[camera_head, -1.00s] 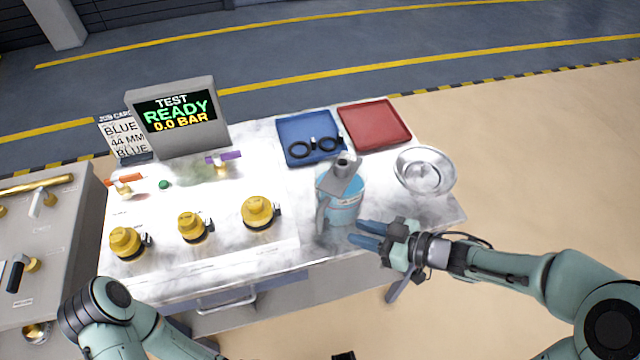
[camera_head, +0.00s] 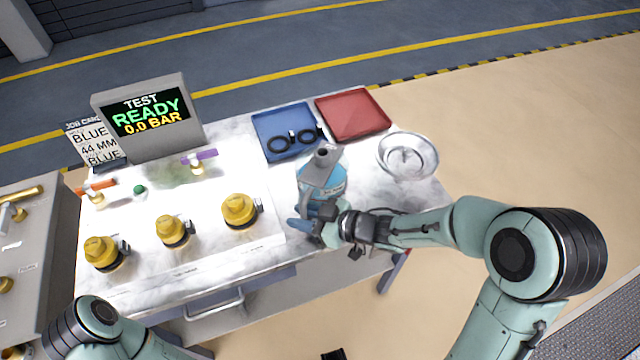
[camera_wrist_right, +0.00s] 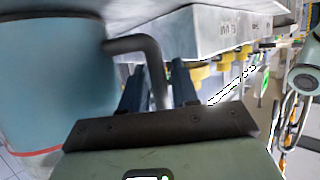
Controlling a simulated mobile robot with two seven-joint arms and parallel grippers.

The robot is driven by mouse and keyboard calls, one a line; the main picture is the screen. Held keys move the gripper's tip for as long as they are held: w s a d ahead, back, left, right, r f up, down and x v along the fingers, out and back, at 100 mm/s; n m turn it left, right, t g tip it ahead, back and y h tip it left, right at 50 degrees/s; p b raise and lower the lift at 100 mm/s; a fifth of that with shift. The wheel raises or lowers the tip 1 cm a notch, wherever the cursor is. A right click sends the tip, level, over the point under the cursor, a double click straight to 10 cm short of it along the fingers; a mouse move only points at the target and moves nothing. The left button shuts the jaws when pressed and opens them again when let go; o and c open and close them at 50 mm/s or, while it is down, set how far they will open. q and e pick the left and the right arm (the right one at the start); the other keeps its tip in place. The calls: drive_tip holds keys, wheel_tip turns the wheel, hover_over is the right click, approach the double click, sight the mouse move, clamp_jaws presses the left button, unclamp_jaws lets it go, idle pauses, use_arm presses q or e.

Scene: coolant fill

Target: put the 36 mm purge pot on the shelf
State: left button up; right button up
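A light-blue jug (camera_head: 325,183) with a grey top and a side handle stands at the table's front right. I cannot read a 36 mm mark on it. Three yellow capped fittings (camera_head: 239,210) with dark clamps stand in a row on the white block; I cannot tell whether one is the purge pot. My right gripper (camera_head: 304,226) is at the jug's near side. In the right wrist view its fingers (camera_wrist_right: 158,88) are open on either side of the grey handle (camera_wrist_right: 150,60), with a gap visible. My left gripper is out of view. I cannot identify the shelf.
A blue tray (camera_head: 268,124) with black rings, a red tray (camera_head: 350,112) and a round clear dish (camera_head: 407,155) lie behind the jug. A test display (camera_head: 147,113) and a job card (camera_head: 93,145) reading blue, 44 mm, blue stand at the back left.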

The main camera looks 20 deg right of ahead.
drive_tip(key=shift+x, duration=0.8)
clamp_jaws()
idle(0.7)
drive_tip(key=shift+r, duration=0.15)
